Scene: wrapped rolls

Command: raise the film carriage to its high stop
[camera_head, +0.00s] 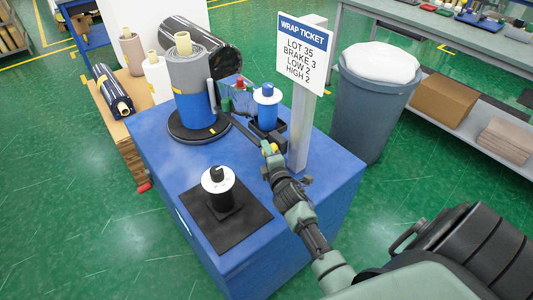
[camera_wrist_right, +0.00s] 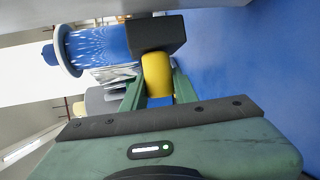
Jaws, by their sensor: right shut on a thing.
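The film carriage shows as a black block (camera_head: 278,129) beside the grey post, carrying an upright blue film roll (camera_head: 267,113) with a white disc and blue knob on top. In the right wrist view, the black block (camera_wrist_right: 158,34) and blue film roll (camera_wrist_right: 97,46) lie sideways. A yellow handle (camera_wrist_right: 157,76) at the block is between the fingers of my right gripper (camera_head: 269,150), which is shut on it. The grey post (camera_head: 301,135) bears a wrap ticket (camera_head: 303,50) reading LOT 35, BRAKE 3, LOW 2, HIGH 2. My left gripper is out of view.
A large roll (camera_head: 188,75), grey above and blue below, stands on a black turntable (camera_head: 181,133). A black knob on a white dial (camera_head: 218,182) is at the front of the blue table (camera_head: 165,165). A grey bin (camera_head: 365,110) stands behind right; wrapped rolls stand left.

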